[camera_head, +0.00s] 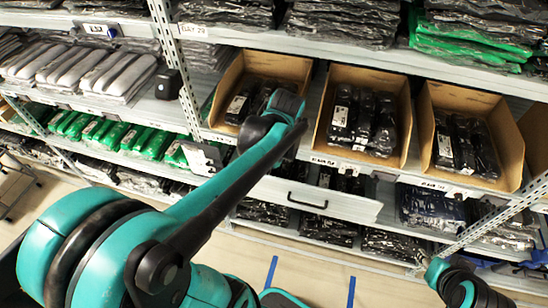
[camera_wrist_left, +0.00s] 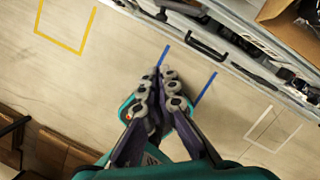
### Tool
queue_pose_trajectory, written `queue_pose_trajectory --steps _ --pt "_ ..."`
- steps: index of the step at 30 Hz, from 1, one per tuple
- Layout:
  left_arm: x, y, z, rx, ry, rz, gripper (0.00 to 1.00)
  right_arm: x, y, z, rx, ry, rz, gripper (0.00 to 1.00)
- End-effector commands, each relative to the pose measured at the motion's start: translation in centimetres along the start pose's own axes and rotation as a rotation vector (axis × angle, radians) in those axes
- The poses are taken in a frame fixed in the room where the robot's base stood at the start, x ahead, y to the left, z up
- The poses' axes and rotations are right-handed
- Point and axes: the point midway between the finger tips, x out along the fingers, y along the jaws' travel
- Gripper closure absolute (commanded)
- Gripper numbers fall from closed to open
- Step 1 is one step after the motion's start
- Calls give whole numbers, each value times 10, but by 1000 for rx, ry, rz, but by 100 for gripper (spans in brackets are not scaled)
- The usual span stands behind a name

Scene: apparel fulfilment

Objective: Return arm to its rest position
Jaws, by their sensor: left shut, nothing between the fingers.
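My left arm (camera_head: 225,185) is teal and black. It comes in from the left and reaches up in front of the shelves in the head view. Its gripper is not clearly visible there. In the left wrist view my left gripper (camera_wrist_left: 160,76) is shut and empty, with its fingers close together over the floor. Part of my right arm (camera_head: 462,288) shows at the lower right edge of the head view. Its gripper is out of the picture.
Open cardboard boxes (camera_head: 362,78) with black bagged garments stand on the middle shelf. Green packs (camera_head: 110,133) lie on the left. A drawer front with a dark handle (camera_head: 308,201) is below the boxes. Blue lines (camera_wrist_left: 205,88) mark the bare floor (camera_wrist_left: 95,75).

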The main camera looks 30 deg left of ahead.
Motion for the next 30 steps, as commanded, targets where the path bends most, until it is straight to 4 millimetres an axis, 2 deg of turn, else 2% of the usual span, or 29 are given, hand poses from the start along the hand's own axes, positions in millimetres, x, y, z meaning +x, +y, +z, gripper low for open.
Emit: queue_pose_trajectory --steps 10,14,17,22,30 --pt "0 0 0 -6 0 -1 100 0 0 0 0 0 0 60" --pt "0 -1 -9 -110 -7 -27 100 4 0 3 0 0 0 60" --pt "-2 -2 -23 -311 -13 -78 100 10 0 7 0 0 0 60" --pt "-3 -5 -56 -795 22 -202 100 22 0 16 0 0 0 60" --pt "0 -6 -106 -1576 227 -368 100 39 0 28 0 0 0 60"
